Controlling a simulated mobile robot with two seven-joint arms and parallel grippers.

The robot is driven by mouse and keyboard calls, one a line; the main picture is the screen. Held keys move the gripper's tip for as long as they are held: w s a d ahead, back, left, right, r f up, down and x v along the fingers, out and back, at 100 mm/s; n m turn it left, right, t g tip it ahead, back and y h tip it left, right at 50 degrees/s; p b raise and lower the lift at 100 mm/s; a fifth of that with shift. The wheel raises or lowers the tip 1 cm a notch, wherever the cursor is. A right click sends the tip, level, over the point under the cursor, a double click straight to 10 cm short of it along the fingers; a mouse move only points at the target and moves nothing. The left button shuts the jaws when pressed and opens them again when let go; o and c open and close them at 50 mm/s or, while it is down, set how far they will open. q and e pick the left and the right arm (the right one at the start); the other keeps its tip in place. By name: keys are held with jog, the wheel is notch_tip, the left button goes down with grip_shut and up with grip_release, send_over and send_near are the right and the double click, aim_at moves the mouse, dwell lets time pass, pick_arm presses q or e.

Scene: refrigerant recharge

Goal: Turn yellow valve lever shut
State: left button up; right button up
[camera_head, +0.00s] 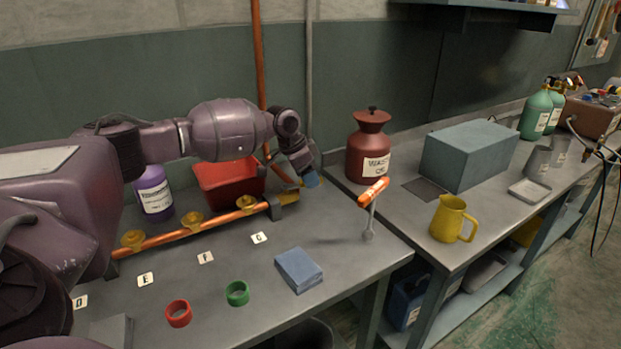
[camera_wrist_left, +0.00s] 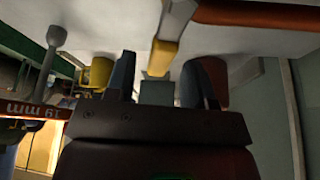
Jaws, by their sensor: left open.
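The yellow valve lever (camera_head: 287,187) is at the right end of the copper pipe (camera_head: 205,229), partly hidden behind my left gripper. In the left wrist view the yellow lever (camera_wrist_left: 163,56) shows in the gap between my fingers, apart from both as far as I can see. My left gripper (camera_head: 309,179) is open, reaching in from the left above the pipe's end. In the left wrist view its two fingers (camera_wrist_left: 160,72) stand either side of the lever's end. The pipe also carries several yellow valve knobs (camera_head: 192,220). My right gripper is out of view.
A red bin (camera_head: 229,184) and purple bottle (camera_head: 154,193) stand behind the pipe. A dark red canister (camera_head: 369,147) and an upright orange-handled tool (camera_head: 373,192) stand to the right. A blue block (camera_head: 298,270), green ring (camera_head: 237,293) and red ring (camera_head: 178,313) lie in front.

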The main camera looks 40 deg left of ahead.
pick_arm(q)
jog(key=shift+w+d+f, duration=0.1)
jog(key=shift+f, duration=0.2)
jog(key=shift+c, duration=0.2)
grip_shut()
